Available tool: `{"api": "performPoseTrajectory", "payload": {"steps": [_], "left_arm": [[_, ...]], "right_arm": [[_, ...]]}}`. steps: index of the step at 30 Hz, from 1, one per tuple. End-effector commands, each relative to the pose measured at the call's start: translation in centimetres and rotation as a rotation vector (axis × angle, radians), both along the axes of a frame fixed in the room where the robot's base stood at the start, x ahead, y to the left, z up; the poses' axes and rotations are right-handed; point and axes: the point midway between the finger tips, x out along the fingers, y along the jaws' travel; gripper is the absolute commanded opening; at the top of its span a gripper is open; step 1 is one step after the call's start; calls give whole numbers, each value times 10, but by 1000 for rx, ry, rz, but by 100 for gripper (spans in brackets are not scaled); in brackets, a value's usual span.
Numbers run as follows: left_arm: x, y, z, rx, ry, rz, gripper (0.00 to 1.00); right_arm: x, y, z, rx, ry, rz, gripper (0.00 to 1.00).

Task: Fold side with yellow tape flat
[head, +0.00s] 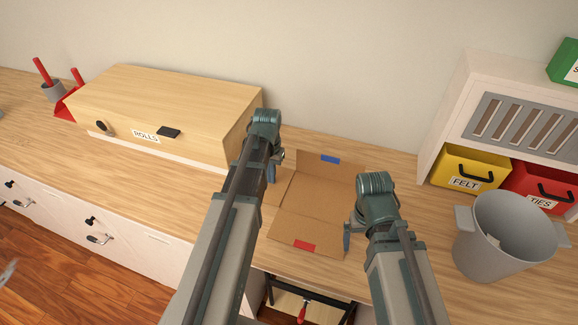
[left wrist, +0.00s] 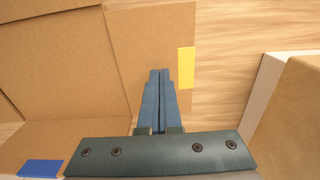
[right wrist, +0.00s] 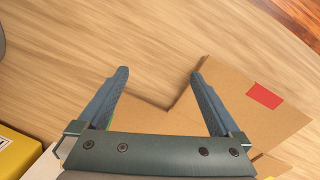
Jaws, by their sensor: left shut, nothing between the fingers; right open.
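The brown cardboard piece (head: 312,200) lies unfolded on the counter between my arms. Blue tape (head: 330,159) marks its back flap and red tape (head: 304,245) its front flap. The yellow tape (left wrist: 187,67) shows in the left wrist view, at the outer edge of a side flap (left wrist: 150,30); my left arm hides it in the head view. My left gripper (left wrist: 158,73) is shut and empty over this flap, beside the tape; contact is unclear.
A wooden ROLLS cabinet (head: 165,105) stands left of the cardboard. A grey bin (head: 505,240) stands at the right, before a yellow FELT box (head: 470,165) and a red TIES box (head: 545,190). Bare counter (head: 400,200) lies between cardboard and bin.

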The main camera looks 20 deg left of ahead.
Motion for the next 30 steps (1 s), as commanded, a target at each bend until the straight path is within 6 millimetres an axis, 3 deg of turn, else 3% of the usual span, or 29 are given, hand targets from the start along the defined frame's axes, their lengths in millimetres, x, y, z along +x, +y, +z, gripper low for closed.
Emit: {"api": "performPoseTrajectory", "payload": {"steps": [30], "left_arm": [[0, 0, 97, 0, 0, 0, 0]], "right_arm": [[0, 0, 97, 0, 0, 1, 100]]}}
